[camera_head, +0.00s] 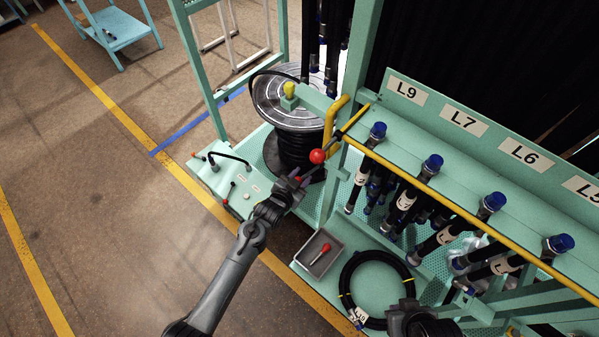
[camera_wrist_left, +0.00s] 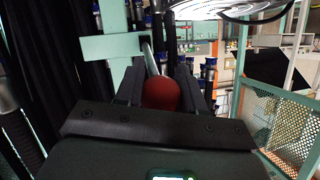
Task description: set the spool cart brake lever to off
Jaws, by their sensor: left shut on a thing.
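My left gripper (camera_head: 294,180) is beside the hose spool (camera_head: 290,112) on the teal cart. In the left wrist view its fingers are shut on a round red knob (camera_wrist_left: 160,93), with a pale rod rising behind it; I take this as the brake lever. In the head view a red ball (camera_head: 317,156) shows just beyond the fingertips, and a bit of red shows between them. I cannot tell whether both are one knob. No off marking is legible. My right gripper (camera_head: 408,318) is only partly in view at the bottom, its jaws unclear.
A teal panel (camera_head: 262,184) with small levers and labels lies left of the spool. A rack (camera_head: 448,135) with capped hoses and labels L9, L7, L6 stands right. A grey tray (camera_head: 318,253) and a coiled hose (camera_head: 352,298) lie below.

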